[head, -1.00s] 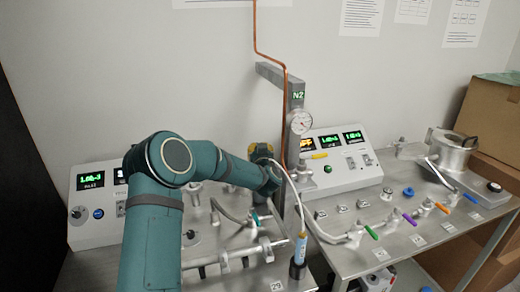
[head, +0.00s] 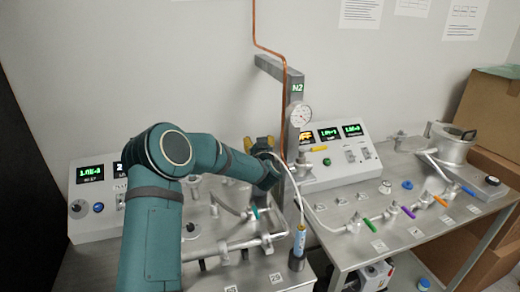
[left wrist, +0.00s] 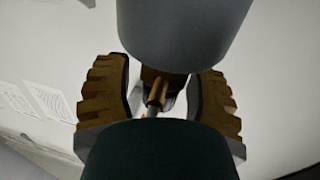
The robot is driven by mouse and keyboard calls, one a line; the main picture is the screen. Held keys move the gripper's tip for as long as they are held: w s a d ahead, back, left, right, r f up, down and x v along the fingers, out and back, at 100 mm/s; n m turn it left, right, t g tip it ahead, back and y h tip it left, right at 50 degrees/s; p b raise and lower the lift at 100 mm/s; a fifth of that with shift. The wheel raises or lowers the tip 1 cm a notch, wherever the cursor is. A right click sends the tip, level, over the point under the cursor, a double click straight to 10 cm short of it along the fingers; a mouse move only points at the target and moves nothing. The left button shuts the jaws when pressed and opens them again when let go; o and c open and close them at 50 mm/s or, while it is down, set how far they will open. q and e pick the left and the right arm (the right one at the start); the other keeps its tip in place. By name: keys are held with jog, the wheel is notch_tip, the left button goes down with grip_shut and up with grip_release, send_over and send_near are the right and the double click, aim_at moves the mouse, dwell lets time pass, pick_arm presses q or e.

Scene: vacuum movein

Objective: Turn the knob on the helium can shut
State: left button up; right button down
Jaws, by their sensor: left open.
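My left gripper (head: 261,145) reaches in beside the grey upright post, with its yellow-brown fingers up and apart. In the left wrist view its two ridged brown fingers (left wrist: 160,98) are spread. A small brown, copper-like part (left wrist: 155,92) shows between them; I cannot tell what it is or whether it is touched. No helium can or knob is clearly identifiable. A slim blue-and-white cylinder (head: 300,240) stands in a dark holder below and right of the gripper, with a pale hose at its top; I cannot tell whether it is the can. My right gripper is not in view.
The grey post (head: 290,165) carries a round gauge (head: 301,115) and stands close to my gripper. A copper pipe (head: 254,25) runs down the wall. Control boxes (head: 340,150) and coloured valve handles crowd the benches. A cardboard box (head: 495,110) stands at right.

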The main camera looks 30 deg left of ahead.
pick_arm(q)
jog(key=v, duration=1.1)
jog(key=shift+s+d, duration=0.2)
jog(key=shift+s, duration=0.1)
jog(key=shift+o, duration=0.2)
jog(key=s+a+m+t+h, duration=0.4)
jog(key=s+a+m+h, duration=0.35)
jog(key=h, duration=0.55)
jog(key=shift+m, duration=0.65)
jog(key=w, duration=1)
jog(key=w+d+b, duration=0.1)
jog(key=w, duration=0.4)
jog(key=shift+w+d+r, duration=0.1)
jog(key=shift+w+r, duration=0.15)
jog(key=shift+c, duration=0.4)
grip_shut()
